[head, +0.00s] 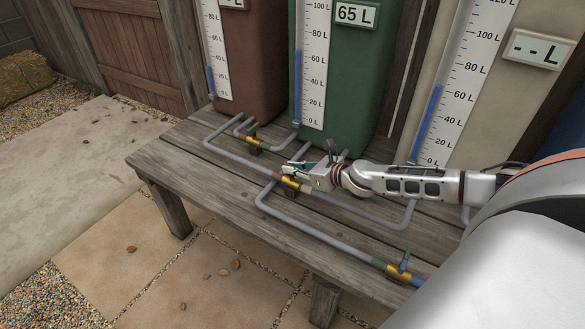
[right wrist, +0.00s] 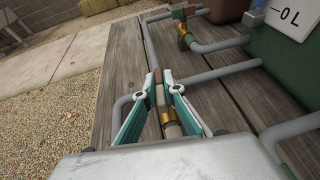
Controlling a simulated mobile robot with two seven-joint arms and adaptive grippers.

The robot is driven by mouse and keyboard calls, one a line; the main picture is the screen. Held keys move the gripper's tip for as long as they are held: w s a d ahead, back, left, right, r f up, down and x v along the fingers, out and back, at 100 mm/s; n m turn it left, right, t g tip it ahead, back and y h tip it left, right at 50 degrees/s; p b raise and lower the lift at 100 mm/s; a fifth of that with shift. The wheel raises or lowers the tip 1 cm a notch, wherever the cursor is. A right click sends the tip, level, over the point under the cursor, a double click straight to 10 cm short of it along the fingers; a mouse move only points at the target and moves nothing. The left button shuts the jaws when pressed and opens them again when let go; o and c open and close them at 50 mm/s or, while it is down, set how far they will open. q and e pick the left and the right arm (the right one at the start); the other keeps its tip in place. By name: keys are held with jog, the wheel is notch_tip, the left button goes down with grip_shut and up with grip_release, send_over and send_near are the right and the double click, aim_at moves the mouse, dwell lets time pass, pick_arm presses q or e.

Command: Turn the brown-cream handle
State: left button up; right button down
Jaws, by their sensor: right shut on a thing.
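The brown-cream valve (head: 290,184) sits in a grey pipe over the wooden bench, with a brown band on one side and a cream band on the other. My right gripper (head: 291,168) reaches in from the right and is at this valve. In the right wrist view its teal fingers (right wrist: 162,82) are closed together on the small handle (right wrist: 160,96), just above the brass valve body (right wrist: 167,117). The fingers hide most of the handle, so its exact angle cannot be told. My left gripper is not in view.
Two other brass valves, one behind (head: 254,140) and one at front right (head: 398,272), sit in pipes on the bench (head: 190,155). A brown tank (head: 258,60), a green tank (head: 352,90) reading 65 L and a cream tank (head: 510,90) stand behind. The bench's left end is clear.

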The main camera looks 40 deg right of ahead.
jog(key=shift+y, duration=0.3)
jog(key=c, duration=2.1)
grip_release()
jog(key=shift+c, duration=0.2)
jog(key=v, duration=0.8)
jog(key=shift+f, duration=0.15)
jog(key=shift+n, duration=0.3)
jog(key=shift+v, duration=2.05)
jog(key=shift+w, duration=0.1)
